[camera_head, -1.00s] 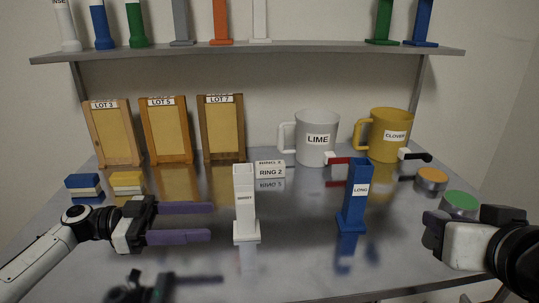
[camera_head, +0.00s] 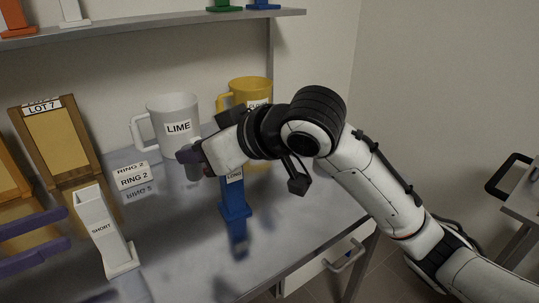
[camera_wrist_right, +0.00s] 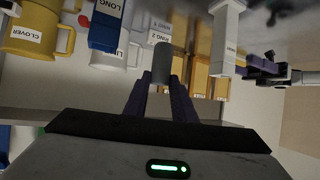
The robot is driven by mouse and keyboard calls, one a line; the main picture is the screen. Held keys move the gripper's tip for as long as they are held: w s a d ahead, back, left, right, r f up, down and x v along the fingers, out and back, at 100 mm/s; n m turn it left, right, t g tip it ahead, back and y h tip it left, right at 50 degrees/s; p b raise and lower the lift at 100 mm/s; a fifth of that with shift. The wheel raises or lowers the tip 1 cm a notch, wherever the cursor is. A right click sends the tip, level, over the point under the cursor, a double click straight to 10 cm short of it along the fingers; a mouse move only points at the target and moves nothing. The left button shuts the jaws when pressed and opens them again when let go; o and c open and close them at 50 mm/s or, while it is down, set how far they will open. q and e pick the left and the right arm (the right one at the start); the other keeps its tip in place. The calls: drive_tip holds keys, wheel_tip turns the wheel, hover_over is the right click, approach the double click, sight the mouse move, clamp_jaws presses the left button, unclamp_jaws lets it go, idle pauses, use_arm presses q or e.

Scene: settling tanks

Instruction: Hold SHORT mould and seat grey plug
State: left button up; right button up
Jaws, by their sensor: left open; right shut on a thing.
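The white SHORT mould (camera_head: 103,232) stands upright on its square foot on the metal table. My left gripper (camera_head: 69,228) is open and empty, its purple fingertips just left of the mould and pointing at it. My right gripper (camera_head: 190,163) is shut on the grey plug (camera_wrist_right: 162,62), held above the table between the SHORT mould and the blue LONG mould (camera_head: 235,200). The plug's lower part shows under the fingers in the head view (camera_head: 193,173). In the right wrist view the white mould (camera_wrist_right: 228,38) is apart from the plug, to its right.
The white LIME mug (camera_head: 172,118) and yellow CLOVER mug (camera_head: 250,92) stand behind my right gripper. A RING 2 block (camera_head: 132,175) sits behind the SHORT mould. The LOT 7 wooden frame (camera_head: 55,140) stands at the left. The table ends at a front-right edge.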

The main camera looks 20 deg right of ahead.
use_arm(q)
drive_tip(key=x, duration=1.2)
use_arm(e)
drive_tip(key=a+r+n+g+y, duration=0.2)
drive_tip(key=a+r, duration=0.3)
drive_tip(key=a, duration=0.4)
drive_tip(key=a+r+n+g+y, duration=0.2)
drive_tip(key=a+r+n+g, duration=0.1)
drive_tip(key=a, duration=0.6)
wheel_tip(320, 180, up, 2)
drive_tip(key=shift+w+a+r+n+g, duration=0.2)
drive_tip(key=shift+r+n+g, duration=0.1)
drive_tip(key=shift+n, duration=0.6)
use_arm(q)
drive_tip(key=shift+c, duration=0.4)
drive_tip(key=c, duration=1.3)
use_arm(e)
drive_tip(key=m+t, duration=0.2)
hover_over(103, 209)
wheel_tip(103, 209, down, 7)
drive_tip(key=shift+w+a+f, duration=0.1)
drive_tip(key=shift+w+f, duration=0.05)
drive_tip(key=shift+f, duration=1.05)
drive_tip(key=shift+w+f, duration=0.1)
drive_tip(key=shift+f, duration=1.05)
